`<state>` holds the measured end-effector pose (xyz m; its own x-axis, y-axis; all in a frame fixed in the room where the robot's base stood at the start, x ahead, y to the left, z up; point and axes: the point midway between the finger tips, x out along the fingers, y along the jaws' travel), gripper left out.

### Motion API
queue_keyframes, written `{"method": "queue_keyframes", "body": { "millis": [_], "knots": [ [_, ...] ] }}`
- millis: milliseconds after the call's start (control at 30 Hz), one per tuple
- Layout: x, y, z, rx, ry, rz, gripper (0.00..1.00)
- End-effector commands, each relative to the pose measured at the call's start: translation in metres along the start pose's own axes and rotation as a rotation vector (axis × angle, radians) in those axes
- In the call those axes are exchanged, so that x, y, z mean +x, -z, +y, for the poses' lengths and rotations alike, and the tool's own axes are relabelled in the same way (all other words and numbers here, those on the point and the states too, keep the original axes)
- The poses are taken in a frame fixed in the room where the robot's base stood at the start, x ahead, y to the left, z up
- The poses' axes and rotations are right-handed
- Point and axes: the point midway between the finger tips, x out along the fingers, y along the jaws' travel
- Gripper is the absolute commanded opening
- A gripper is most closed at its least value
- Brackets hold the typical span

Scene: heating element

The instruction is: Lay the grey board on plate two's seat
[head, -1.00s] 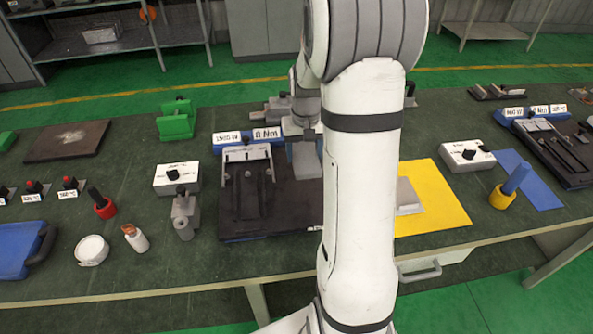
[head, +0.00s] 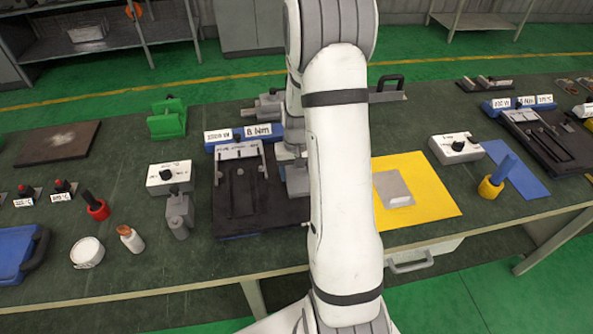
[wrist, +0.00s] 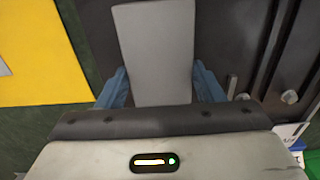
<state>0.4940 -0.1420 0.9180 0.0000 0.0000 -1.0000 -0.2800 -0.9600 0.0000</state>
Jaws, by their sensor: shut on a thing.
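My gripper (wrist: 160,85) is shut on a flat grey board (wrist: 155,45), its blue fingers on either side. In the head view the board (head: 297,180) shows only partly beside my arm, which hides most of the gripper. The board is over the right part of a dark plate (head: 231,206) with a blue base and a label reading "B Nm". I cannot tell the gap between board and plate. A second dark plate (head: 552,150) with a blue base stands at the far right. I cannot read which one is plate two.
A yellow mat (head: 435,200) with a grey piece (head: 393,188) lies right of my arm. A white box with a knob (head: 169,177) and a grey clamp-like tool (head: 179,212) stand left of the near plate. Another knobbed box (head: 458,148) stands at right.

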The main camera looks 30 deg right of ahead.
Motion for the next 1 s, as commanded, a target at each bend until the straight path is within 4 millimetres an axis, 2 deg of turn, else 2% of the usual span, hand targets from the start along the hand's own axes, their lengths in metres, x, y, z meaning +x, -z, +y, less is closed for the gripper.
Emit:
{"method": "queue_keyframes", "body": {
  "millis": [33, 67, 300, 533, 667, 767, 1000],
  "knots": [
    [0.004, 0.0, 0.0, 0.0, 0.0, 0.0, 0.38],
    [0.002, 0.0, 0.0, 0.0, 0.0, 0.0, 0.64],
    [0.001, 0.0, -0.001, -0.001, 0.0, 0.0, 0.83],
    [0.001, 0.0, -0.001, -0.001, 0.0, 0.0, 0.83],
    [-0.006, 0.001, -0.001, -0.002, 0.0, 0.002, 0.83],
    [-0.021, 0.001, -0.001, -0.002, 0.0, 0.004, 0.83],
    [-0.074, 0.001, -0.001, -0.002, 0.0, 0.006, 0.83]
  ]
}}
